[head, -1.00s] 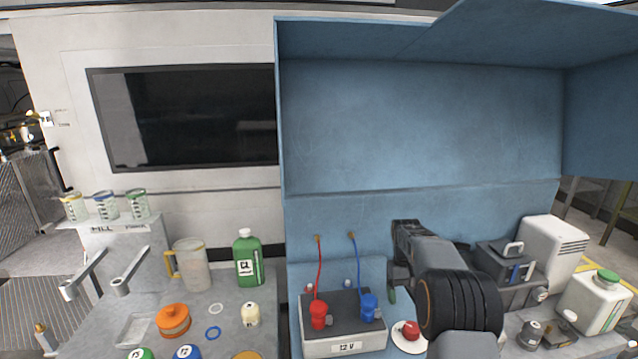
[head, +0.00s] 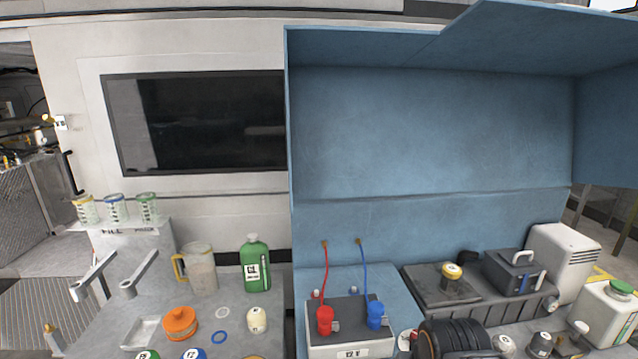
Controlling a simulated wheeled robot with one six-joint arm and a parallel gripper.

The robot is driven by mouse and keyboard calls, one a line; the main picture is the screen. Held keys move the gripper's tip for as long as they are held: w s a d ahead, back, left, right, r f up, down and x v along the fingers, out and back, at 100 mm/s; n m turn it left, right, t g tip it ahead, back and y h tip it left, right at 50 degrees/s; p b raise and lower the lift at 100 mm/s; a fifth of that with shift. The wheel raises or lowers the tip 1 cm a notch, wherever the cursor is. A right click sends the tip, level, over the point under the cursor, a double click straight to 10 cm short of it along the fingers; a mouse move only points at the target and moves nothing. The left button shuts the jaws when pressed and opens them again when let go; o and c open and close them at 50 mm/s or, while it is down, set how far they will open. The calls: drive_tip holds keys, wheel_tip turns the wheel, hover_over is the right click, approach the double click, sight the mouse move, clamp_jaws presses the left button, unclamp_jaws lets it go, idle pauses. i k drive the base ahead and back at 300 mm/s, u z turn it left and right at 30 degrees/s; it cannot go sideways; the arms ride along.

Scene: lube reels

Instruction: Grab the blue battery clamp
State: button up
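The blue battery clamp (head: 375,314) sits upright on the right side of the top of the grey 12 V battery (head: 350,342). A blue cable (head: 364,275) runs from it up to the blue back panel. The red clamp (head: 325,320) sits to its left on the same battery, with a red cable up to the panel. A dark ribbed part of my arm shows at the bottom edge, right of the battery. My gripper is not visible in the head view.
A dark tray with a yellow-capped part (head: 451,277) and a dark box (head: 514,270) stand farther right. A green bottle (head: 255,263) and jug (head: 197,268) stand left. The blue hood overhangs the bench.

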sight(376, 318)
drive_tip(key=u, duration=4)
drive_tip(key=k, duration=0.65)
drive_tip(key=z, duration=1.35)
